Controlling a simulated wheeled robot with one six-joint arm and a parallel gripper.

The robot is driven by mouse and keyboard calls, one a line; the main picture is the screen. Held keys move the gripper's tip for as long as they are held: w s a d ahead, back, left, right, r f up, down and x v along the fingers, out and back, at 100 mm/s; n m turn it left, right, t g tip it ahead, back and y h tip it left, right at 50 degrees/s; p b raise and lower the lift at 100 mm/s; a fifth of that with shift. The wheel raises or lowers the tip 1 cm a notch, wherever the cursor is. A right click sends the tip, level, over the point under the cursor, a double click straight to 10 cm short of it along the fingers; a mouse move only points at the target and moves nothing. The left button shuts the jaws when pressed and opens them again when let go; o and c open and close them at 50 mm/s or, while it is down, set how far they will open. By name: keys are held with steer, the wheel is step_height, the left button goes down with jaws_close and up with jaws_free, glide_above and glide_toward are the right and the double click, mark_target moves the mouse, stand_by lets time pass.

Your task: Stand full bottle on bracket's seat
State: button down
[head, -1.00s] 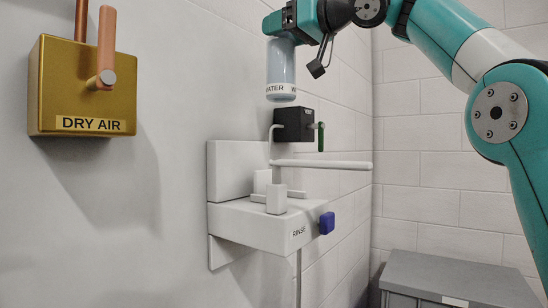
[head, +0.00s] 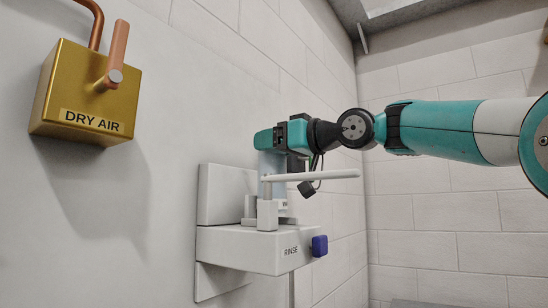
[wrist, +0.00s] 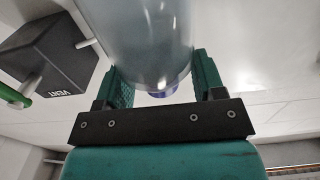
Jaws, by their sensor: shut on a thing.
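The pale blue bottle (head: 270,163) is upright, low over the white bracket (head: 240,244) labelled RINSE. A bit of its label shows behind the bracket's post and bar. Its bottom is hidden by the post and blocks, so I cannot tell whether it touches the seat. My gripper (head: 272,139) is shut on the bottle's upper part. In the wrist view, the gripper's two green fingers (wrist: 163,88) stand either side of the clear bottle (wrist: 140,35).
A white bar (head: 325,174) juts right from the bracket's post, in front of the bottle. A blue button (head: 320,246) sits on the bracket's right end. A black VENT box (wrist: 50,55) with a green lever is close by. A brass DRY AIR box (head: 80,95) hangs at left.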

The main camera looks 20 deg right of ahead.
steer(key=shift+f, duration=1.15)
steer(key=shift+f, duration=0.15)
steer(key=shift+c, duration=1.1)
jaws_free()
steer(key=shift+r, duration=0.2)
steer(key=shift+s+d, duration=0.1)
steer(key=b+v, duration=0.4)
steer(key=v, duration=0.7)
steer(key=shift+s+d, duration=0.2)
steer(key=shift+s, duration=0.15)
